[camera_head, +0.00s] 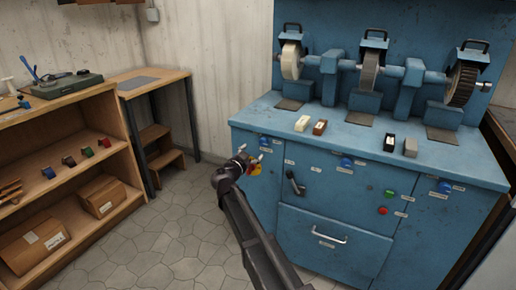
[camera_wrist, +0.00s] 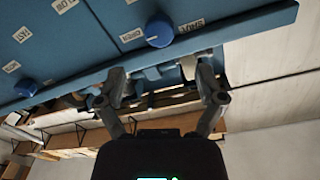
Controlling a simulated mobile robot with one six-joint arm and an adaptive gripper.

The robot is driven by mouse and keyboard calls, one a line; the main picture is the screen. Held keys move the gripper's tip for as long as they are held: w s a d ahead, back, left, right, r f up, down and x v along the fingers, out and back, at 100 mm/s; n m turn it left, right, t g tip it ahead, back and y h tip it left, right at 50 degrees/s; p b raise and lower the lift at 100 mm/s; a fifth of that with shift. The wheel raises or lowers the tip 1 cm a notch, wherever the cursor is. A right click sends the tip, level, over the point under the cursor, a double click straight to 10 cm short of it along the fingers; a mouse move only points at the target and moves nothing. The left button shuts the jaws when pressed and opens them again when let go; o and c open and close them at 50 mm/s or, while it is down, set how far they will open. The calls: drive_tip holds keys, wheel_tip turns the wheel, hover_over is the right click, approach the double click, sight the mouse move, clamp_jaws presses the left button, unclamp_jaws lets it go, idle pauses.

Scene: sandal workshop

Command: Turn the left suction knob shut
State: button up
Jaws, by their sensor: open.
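The left suction knob (camera_head: 264,141) is a round blue knob near the top left of the blue machine's front (camera_head: 340,205). In the wrist view a blue knob (camera_wrist: 159,33) near the panel's end has labels on both sides, seemingly OPEN and SHUT; I take it for the same one. My gripper (camera_head: 249,157) is open and empty in front of the machine's left side, just below and left of the knob. In the wrist view its fingertips (camera_wrist: 152,70) are spread below the knob, apart from it. The exact gap cannot be told.
More blue knobs (camera_head: 346,162) (camera_head: 445,187), a black crank handle (camera_head: 295,184), a green button (camera_head: 389,193) and a red button (camera_head: 382,210) are on the machine front. Grinding wheels (camera_head: 368,70) and small blocks stand on top. Wooden shelves (camera_head: 75,170) stand left; the floor between is clear.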

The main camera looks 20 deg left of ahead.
sight(263, 144)
drive_tip(key=shift+s+a, duration=0.2)
drive_tip(key=shift+s, duration=1.4)
drive_tip(key=shift+s+d+f+y, duration=0.1)
drive_tip(key=shift+s+d+y, duration=0.15)
drive_tip(key=shift+s+y, duration=0.2)
drive_tip(key=shift+s+d+f+y, duration=0.1)
drive_tip(key=shift+s+d+y, duration=0.2)
drive_tip(key=shift+s, duration=0.2)
drive_tip(key=shift+a, duration=0.1)
drive_tip(key=shift+w, duration=0.15)
drive_tip(key=w, duration=1.3)
drive_tip(key=shift+w+d, duration=0.25)
drive_tip(key=c, duration=1.2)
